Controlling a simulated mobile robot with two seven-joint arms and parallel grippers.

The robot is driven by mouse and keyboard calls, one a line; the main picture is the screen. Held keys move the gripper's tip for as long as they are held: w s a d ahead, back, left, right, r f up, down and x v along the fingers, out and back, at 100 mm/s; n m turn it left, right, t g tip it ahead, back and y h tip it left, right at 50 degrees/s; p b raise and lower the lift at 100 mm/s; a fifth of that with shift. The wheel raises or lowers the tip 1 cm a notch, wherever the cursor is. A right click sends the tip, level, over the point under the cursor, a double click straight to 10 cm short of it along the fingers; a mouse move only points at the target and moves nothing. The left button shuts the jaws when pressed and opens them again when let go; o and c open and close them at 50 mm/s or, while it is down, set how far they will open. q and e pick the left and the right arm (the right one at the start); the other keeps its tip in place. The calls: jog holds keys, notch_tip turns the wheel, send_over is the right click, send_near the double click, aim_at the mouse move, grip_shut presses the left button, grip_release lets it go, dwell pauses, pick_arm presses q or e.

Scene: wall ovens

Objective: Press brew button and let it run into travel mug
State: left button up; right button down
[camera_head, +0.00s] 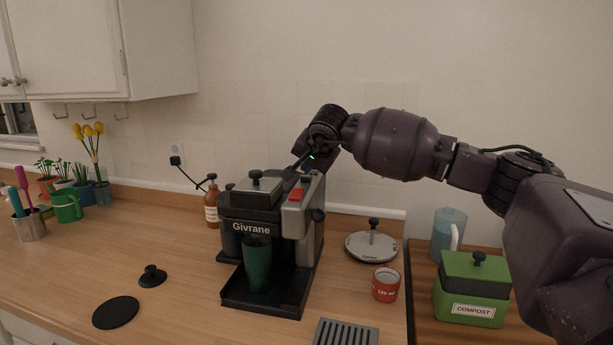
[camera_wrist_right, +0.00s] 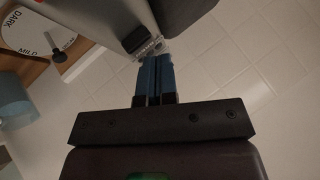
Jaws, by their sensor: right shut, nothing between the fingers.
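The coffee machine (camera_head: 252,227), marked Givrane, stands on the wooden counter, with a red button (camera_head: 297,194) on the grey right part of its top. A dark green travel mug (camera_head: 257,265) stands upright under the front of the machine, on its black drip tray (camera_head: 262,304). My right gripper (camera_head: 300,166) is at the machine's top, behind the red button. In the right wrist view its blue fingers (camera_wrist_right: 154,75) are shut and empty, with the tips close to the machine's grey body (camera_wrist_right: 95,25); contact cannot be told. My left gripper is out of view.
A round dial plate (camera_head: 372,247), a red 120 ml cup (camera_head: 385,284), a grey slotted grate (camera_head: 345,332) and a green compost box (camera_head: 472,289) are to the right. A black disc (camera_head: 116,313) and a black knob (camera_head: 152,276) lie left. Counter between is clear.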

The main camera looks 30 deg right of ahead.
aim_at(309, 176)
jog(key=shift+r, duration=0.55)
jog(key=shift+r+p, duration=1.4)
jog(key=shift+r, duration=1.15)
jog(key=shift+f, duration=0.1)
